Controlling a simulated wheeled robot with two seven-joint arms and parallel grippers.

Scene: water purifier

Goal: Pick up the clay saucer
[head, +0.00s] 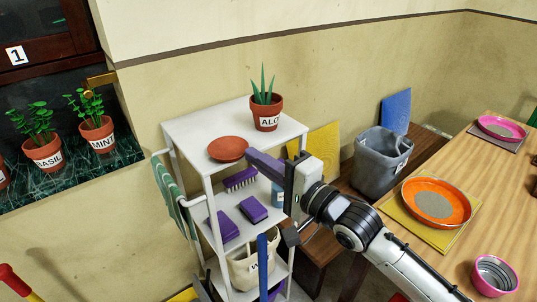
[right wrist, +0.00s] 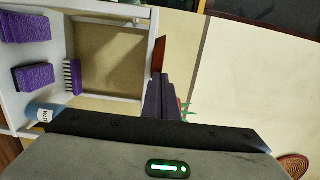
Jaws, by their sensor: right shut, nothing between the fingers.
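The clay saucer (head: 228,148) is a round, shallow terracotta dish. It lies on the top board of the white shelf rack (head: 190,128), near its front edge, left of the aloe pot (head: 266,112). My right gripper (head: 253,156) is shut and empty, with its dark fingers pointing left at the saucer's right rim. In the right wrist view the saucer shows edge-on as a reddish strip (right wrist: 159,54) just beyond the fingertips (right wrist: 157,80). I cannot tell whether they touch it. My left gripper is not in view.
Purple brushes (head: 241,179) and blocks (head: 254,209) fill the middle shelf below. A green cloth (head: 172,197) hangs at the rack's left side. A grey bin (head: 382,163) stands right of the rack, and a wooden table (head: 480,205) with dishes is at far right.

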